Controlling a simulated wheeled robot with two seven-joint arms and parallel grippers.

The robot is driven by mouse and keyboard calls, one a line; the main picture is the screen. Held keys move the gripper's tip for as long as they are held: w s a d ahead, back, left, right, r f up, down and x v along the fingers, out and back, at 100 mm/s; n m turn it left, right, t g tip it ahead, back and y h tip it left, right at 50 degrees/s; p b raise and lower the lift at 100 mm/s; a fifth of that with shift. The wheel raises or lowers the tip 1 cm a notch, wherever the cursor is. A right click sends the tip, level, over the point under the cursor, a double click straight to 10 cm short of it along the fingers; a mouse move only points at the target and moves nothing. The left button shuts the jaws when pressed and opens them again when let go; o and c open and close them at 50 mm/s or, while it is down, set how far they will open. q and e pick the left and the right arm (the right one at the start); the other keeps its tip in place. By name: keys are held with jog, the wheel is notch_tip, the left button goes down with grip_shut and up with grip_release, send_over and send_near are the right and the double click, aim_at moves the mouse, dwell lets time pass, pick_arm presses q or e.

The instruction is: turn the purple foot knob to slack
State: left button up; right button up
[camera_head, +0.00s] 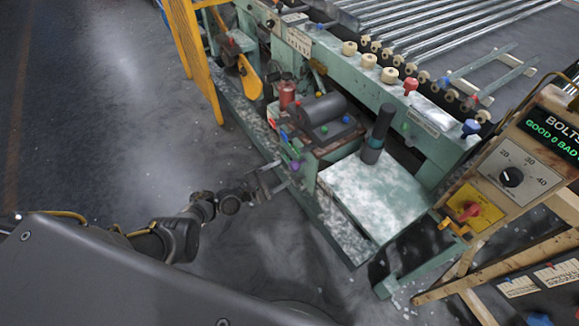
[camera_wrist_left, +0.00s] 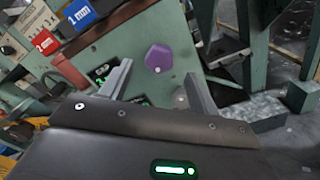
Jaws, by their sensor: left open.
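The purple foot knob (camera_wrist_left: 158,58) shows in the left wrist view as a faceted purple knob on a pale green panel. It lies between and beyond the fingertips of my left gripper (camera_wrist_left: 157,82), which are apart and not touching it. In the head view the purple knob (camera_head: 295,166) is small, low on the green machine's side. My left gripper (camera_head: 272,179) is open and empty there, just left of and below the knob. A dark label with green marks (camera_wrist_left: 103,72) is partly hidden behind the left finger. My right gripper is not in view.
The green machine frame (camera_head: 435,140) carries rollers and several coloured knobs. A pale, dusty plate (camera_head: 365,200) juts out to the right of the purple knob. A control box (camera_head: 520,150) stands at the right. The grey floor (camera_head: 120,110) at left is open.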

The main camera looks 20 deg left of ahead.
pick_arm(q)
jog(key=v, duration=0.4)
jog(key=shift+s+a+p, duration=0.2)
jog(key=shift+p, duration=0.1)
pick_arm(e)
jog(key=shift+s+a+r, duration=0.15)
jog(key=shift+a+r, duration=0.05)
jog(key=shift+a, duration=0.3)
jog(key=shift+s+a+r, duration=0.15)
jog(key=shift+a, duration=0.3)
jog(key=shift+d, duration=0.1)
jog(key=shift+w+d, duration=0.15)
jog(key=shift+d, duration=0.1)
